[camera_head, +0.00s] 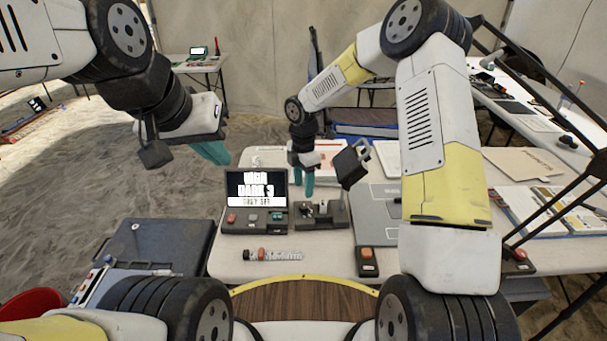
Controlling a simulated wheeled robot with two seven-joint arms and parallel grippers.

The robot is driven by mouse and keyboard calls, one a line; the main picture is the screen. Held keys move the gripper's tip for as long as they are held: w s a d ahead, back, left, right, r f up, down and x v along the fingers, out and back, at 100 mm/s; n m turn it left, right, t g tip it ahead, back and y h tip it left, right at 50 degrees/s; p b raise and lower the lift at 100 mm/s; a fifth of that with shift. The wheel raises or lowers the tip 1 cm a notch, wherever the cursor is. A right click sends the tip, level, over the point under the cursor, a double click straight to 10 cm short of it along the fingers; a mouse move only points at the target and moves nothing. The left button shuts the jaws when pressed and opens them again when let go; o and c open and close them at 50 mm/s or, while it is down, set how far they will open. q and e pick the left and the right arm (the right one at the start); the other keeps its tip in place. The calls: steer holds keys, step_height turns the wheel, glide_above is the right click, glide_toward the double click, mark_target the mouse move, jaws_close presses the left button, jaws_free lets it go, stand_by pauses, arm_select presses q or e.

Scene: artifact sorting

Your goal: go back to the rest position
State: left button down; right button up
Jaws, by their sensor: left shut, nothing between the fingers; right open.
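My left gripper (218,158) is raised at the upper left, over the sand floor and to the left of the white table (232,262). Its teal fingers are shut with nothing between them. My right gripper (308,190) points down over the table, just right of the device with the screen (256,186). Its teal fingers are open, though the gap is hard to make out from here. I see nothing held in it.
A dark grey block with small parts (330,215) sits below my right gripper. A small row of coloured pieces (272,255) and a box with an orange button (367,262) lie nearer the front. A grey laptop-like case (378,208) is right. A dark case (165,245) stands left of the table.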

steer(key=s+d+r+m+t, duration=0.1)
steer(key=s+d+r+m, duration=0.2)
steer(key=r, duration=0.3)
steer(key=s+d+r+m+t, duration=0.1)
steer(key=s+d+r+m, duration=0.25)
steer(key=r, duration=0.35)
steer(key=s+d+r+m, duration=0.2)
steer(key=d+r+m, duration=0.1)
steer(key=r, duration=0.3)
steer(key=s+d+r+m+t, duration=0.1)
steer(key=s+r+m, duration=0.2)
steer(key=s, duration=0.3)
steer(key=s+d+r+m+t+y, duration=0.1)
steer(key=s+d+r+m, duration=0.1)
steer(key=s+m, duration=0.4)
steer(key=s+d+r+m+t+y, duration=0.1)
steer(key=s+r+m+t, duration=0.1)
steer(key=s+r+m, duration=0.2)
steer(key=s+m, duration=0.1)
steer(key=s, duration=0.1)
steer(key=shift+s+d, duration=0.3)
steer(key=shift+d, duration=0.05)
